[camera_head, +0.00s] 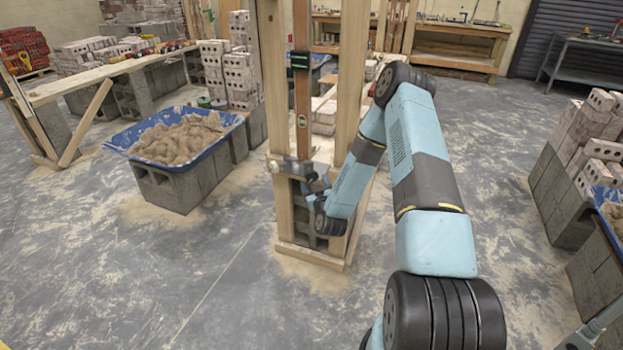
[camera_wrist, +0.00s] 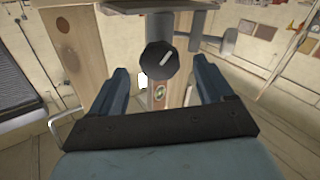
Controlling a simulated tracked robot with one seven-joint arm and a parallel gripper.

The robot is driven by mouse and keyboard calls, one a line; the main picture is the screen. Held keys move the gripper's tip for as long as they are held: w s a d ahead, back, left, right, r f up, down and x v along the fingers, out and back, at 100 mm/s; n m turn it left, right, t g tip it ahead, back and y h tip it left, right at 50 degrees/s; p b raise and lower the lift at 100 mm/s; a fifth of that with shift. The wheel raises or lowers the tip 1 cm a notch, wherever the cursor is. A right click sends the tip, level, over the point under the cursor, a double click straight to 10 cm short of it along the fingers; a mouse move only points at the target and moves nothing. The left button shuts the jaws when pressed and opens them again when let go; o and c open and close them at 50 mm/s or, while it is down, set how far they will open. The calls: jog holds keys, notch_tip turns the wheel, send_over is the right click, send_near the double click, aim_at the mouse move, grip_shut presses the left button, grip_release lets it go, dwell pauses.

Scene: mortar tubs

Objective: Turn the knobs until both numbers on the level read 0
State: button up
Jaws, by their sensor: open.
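A wooden level (camera_head: 302,95) stands upright between the posts of a timber frame. Its dark display (camera_head: 300,60) shows greenish marks too small to read. A round vial (camera_head: 301,121) sits lower on the level, and it also shows in the wrist view (camera_wrist: 160,92). A black knob (camera_wrist: 160,60) with a white pointer line is in the wrist view; the line slants up to the right. My gripper (camera_head: 316,187) is low at the frame, below the vial. In the wrist view its open fingers (camera_wrist: 163,72) stand either side of the knob, with gaps visible.
The timber posts (camera_head: 273,120) stand close on both sides of my gripper. A blue tub of mortar (camera_head: 228,122) rests on grey blocks at left. More blocks stand at right. The floor in front is clear.

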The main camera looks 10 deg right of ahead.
aim_at(312, 178)
jog(key=shift+w, duration=2.25)
jog(key=shift+c, duration=0.4)
jog(key=c, duration=0.9)
jog(key=shift+m, duration=2.3)
jog(key=shift+c, duration=0.2)
jog(key=o, duration=1)
jog(key=shift+s, duration=0.1)
jog(key=s, duration=1.3)
jog(key=shift+s+f, duration=0.1)
jog(key=shift+s, duration=0.2)
